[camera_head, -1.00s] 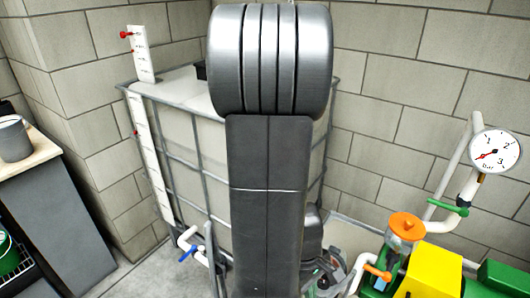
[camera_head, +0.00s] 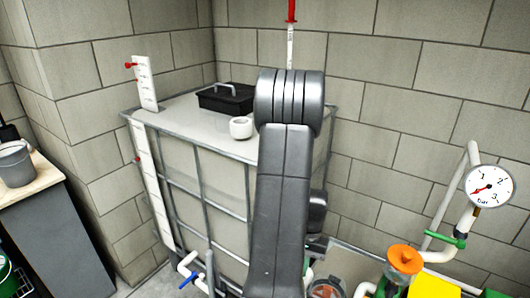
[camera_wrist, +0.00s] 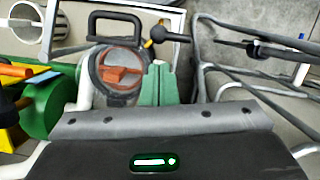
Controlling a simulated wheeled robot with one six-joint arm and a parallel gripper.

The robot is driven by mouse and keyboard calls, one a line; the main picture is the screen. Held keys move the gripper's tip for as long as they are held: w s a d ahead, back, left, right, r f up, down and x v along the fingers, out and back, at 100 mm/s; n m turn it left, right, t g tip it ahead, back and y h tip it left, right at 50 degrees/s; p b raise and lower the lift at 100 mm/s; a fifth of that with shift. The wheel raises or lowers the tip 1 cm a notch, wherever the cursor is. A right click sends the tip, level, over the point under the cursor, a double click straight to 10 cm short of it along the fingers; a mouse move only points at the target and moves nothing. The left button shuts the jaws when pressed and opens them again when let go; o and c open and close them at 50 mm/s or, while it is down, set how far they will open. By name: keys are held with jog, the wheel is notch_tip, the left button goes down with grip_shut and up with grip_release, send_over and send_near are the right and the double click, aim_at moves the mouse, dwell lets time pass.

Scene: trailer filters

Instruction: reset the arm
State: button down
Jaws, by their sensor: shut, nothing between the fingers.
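My arm (camera_head: 281,190) stands upright in the middle of the head view, in front of the caged white tank (camera_head: 180,160). Its rounded joint is near the tank's top right edge. My gripper is hidden in the head view. In the wrist view my gripper (camera_wrist: 158,78) shows as two green fingers side by side, shut and empty. Behind them is a round grey housing (camera_wrist: 118,88) with a red-orange part inside. I cannot tell whether the fingers touch anything.
A black toolbox (camera_head: 226,99) and white cup (camera_head: 241,128) stand on the tank. A pressure gauge (camera_head: 490,186) and orange-capped filter (camera_head: 404,258) are at right. A bucket (camera_head: 16,164) sits on the left bench. Metal tubing (camera_wrist: 245,75) fills the wrist view's right side.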

jog(key=w+d+m, duration=0.2)
jog(key=w, duration=0.1)
jog(key=shift+w+d+m+y+p, duration=0.15)
jog(key=shift+d+m+y+p, duration=0.15)
jog(key=shift+p, duration=0.05)
jog(key=shift+f, duration=0.1)
